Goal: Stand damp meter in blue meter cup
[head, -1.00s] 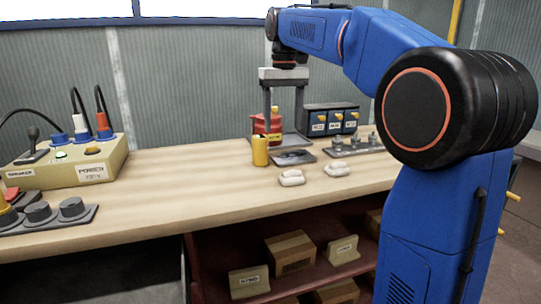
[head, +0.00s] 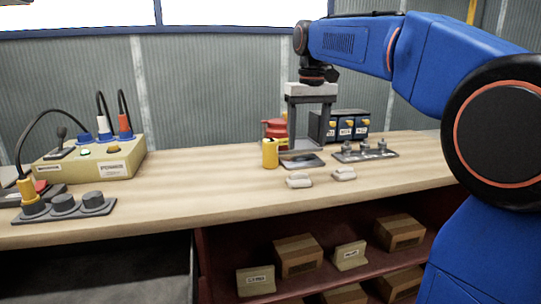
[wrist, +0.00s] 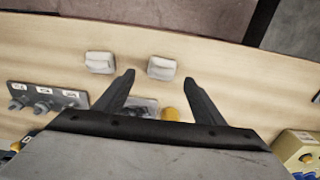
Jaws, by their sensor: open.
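An upright yellow object (head: 270,153), which may be the damp meter, stands on the bench beside a flat dark grey pad (head: 302,161). Its round yellow top shows in the wrist view (wrist: 170,113). My gripper (head: 310,143) is open and empty, pointing down above the bench near the pad. In the wrist view my gripper's fingers (wrist: 159,79) are spread, with the pad and yellow top partly hidden behind the gripper body. I cannot make out a blue meter cup for certain; a blue round fitting (head: 84,139) sits on the power box.
Two pale blocks (head: 299,181) lie near the bench's front edge. A red container (head: 275,129), dark cases (head: 346,126) and a grey plate with knobs (head: 364,151) stand around the gripper. The power box (head: 110,163) is left; the bench middle is clear.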

